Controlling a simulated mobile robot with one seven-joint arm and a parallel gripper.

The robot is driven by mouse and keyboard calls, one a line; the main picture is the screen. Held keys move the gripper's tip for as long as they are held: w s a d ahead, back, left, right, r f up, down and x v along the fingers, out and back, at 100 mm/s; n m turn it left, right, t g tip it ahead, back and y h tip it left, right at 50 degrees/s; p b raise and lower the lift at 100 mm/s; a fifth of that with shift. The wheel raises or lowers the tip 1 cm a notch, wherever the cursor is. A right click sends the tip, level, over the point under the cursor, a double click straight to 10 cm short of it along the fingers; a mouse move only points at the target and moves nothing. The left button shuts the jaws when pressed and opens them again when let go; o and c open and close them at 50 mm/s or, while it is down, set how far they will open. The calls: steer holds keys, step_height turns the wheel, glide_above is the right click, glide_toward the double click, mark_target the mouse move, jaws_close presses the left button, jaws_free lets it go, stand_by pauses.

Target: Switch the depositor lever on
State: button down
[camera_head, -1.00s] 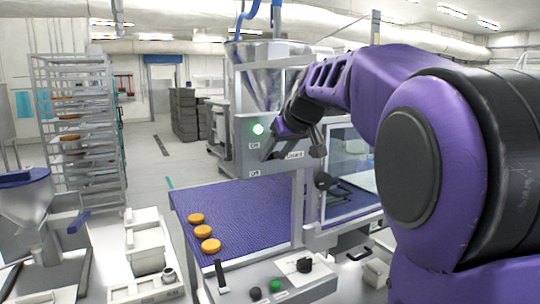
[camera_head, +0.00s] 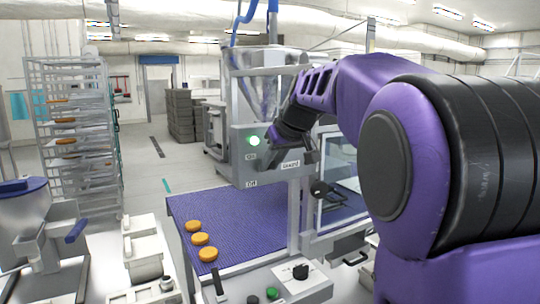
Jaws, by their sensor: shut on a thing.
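The depositor (camera_head: 265,84) is a clear hopper above a grey control panel (camera_head: 242,171) with a lit green lamp (camera_head: 254,141). An "On" label sits higher on the panel's left and an "Off" label lower. My gripper (camera_head: 284,155) is at the panel's face, right of the lamp and the "On" label. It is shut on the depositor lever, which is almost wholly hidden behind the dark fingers. I cannot make out the lever's exact angle.
A purple conveyor belt (camera_head: 240,220) with orange filled rounds (camera_head: 200,239) runs below the panel. A front control box (camera_head: 240,287) has buttons and a knob. A tray rack (camera_head: 75,140) stands at the left. A clear guarded window (camera_head: 340,175) is right of the panel.

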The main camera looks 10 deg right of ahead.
steer(key=shift+w+r+g+p, duration=0.1)
steer(key=shift+r+g+p, duration=0.1)
steer(key=shift+g+p, duration=0.4)
steer(key=c, duration=0.8)
jaws_free()
steer(key=shift+o, duration=0.2)
steer(key=v, duration=1.7)
steer(key=shift+s+a, duration=0.25)
steer(key=shift+r, duration=0.1)
